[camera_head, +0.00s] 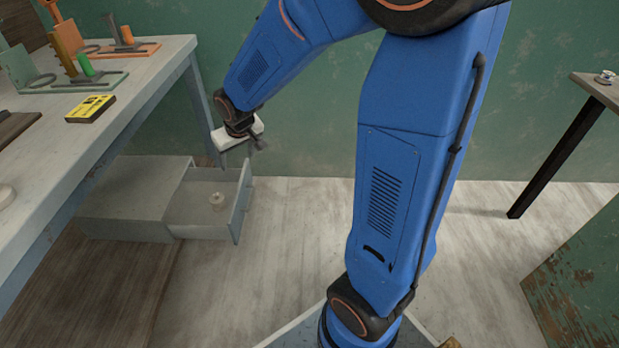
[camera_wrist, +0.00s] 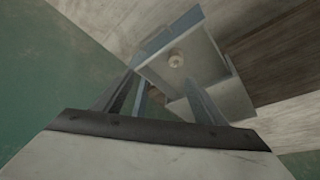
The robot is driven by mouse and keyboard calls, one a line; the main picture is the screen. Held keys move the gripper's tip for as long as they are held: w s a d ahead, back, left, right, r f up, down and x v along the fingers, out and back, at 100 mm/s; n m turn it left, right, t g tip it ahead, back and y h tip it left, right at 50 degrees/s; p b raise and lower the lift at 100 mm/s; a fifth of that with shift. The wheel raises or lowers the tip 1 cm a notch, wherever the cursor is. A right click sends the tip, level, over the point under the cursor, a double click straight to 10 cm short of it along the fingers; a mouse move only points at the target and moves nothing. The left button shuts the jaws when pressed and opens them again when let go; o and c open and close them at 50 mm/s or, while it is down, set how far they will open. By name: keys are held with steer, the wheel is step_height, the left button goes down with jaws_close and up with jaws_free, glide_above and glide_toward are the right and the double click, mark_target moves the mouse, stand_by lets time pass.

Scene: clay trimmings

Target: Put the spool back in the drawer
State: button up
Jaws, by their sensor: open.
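The pale spool (camera_head: 216,201) sits inside the drawer (camera_head: 239,206), on its floor. The drawer is pulled out to the right from the grey cabinet (camera_head: 130,197) under the workbench. In the wrist view the spool (camera_wrist: 176,60) shows in the open drawer (camera_wrist: 205,53), beyond my fingers. My gripper (camera_head: 258,145) is above the drawer, near its front panel, apart from the spool. In the wrist view my gripper (camera_wrist: 160,98) has its fingers spread with nothing between them.
The workbench (camera_head: 120,110) at left carries a yellow box (camera_head: 90,108) and several tool stands. A small table (camera_head: 601,90) with a small item stands at right. A green panel (camera_head: 580,280) is at lower right. The floor between is clear.

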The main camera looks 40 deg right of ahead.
steer(key=s+d+r, duration=0.1)
steer(key=s+r, duration=0.3)
steer(key=s, duration=0.6)
steer(key=s+d+r, duration=0.2)
steer(key=s+r, duration=0.2)
steer(key=s, duration=0.6)
steer(key=s+d+r, duration=0.2)
steer(key=s+r, duration=0.2)
steer(key=s, duration=0.5)
steer(key=shift+s+m, duration=0.4)
